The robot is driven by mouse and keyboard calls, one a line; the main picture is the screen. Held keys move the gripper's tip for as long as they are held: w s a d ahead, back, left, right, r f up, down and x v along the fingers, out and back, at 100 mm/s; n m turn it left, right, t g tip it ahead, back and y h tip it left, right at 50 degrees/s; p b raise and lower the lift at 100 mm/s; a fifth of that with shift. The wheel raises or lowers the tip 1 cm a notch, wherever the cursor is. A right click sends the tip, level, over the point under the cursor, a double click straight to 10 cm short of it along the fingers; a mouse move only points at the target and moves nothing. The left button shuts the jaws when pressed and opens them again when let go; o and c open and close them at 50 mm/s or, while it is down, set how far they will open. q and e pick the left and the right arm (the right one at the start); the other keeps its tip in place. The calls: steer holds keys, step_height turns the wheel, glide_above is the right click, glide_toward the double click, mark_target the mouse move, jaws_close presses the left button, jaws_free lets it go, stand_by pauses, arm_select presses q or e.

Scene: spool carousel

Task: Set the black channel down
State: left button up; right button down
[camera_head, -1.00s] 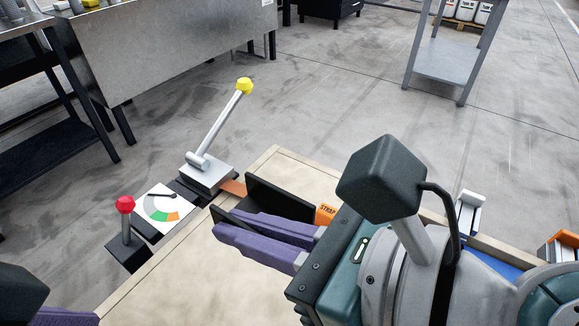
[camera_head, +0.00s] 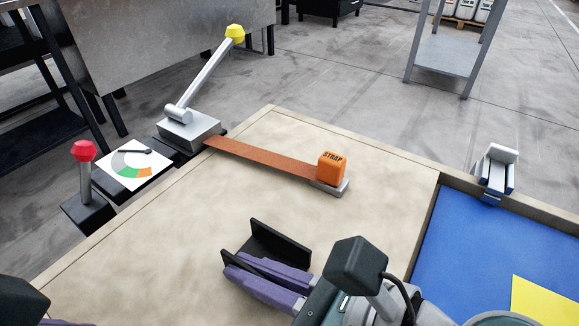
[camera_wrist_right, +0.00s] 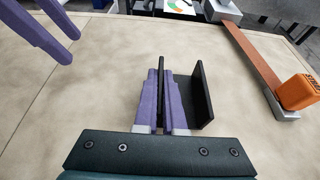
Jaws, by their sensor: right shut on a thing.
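The black channel (camera_head: 280,241), a U-shaped piece with two upright walls, is in the lower middle of the head view. My right gripper (camera_head: 232,275) is shut on one of its walls, with a purple finger on either side. In the right wrist view the gripped wall shows between the fingers (camera_wrist_right: 161,100), and the other wall (camera_wrist_right: 203,95) stands free to the right. The channel is over the pale tabletop (camera_head: 180,245); I cannot tell whether it touches. My left gripper (camera_wrist_right: 73,48) is empty, its purple fingers apart, at upper left of the wrist view.
An orange strap (camera_head: 262,158) runs from the yellow-knobbed lever's base (camera_head: 188,131) to an orange STRAP block (camera_head: 331,166). A dial (camera_head: 130,164) and red-knobbed lever (camera_head: 84,170) stand along the left edge. A blue panel (camera_head: 460,240) lies right. The tabletop between strap and channel is clear.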

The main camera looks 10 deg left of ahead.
steer(key=shift+r, duration=0.1)
arm_select(q)
steer(key=shift+a+f, duration=0.1)
steer(key=shift+f, duration=0.1)
arm_select(e)
steer(key=shift+f, duration=0.25)
arm_select(q)
steer(key=shift+r, duration=0.1)
arm_select(e)
steer(key=c, duration=1)
jaws_free()
steer(key=shift+r, duration=0.15)
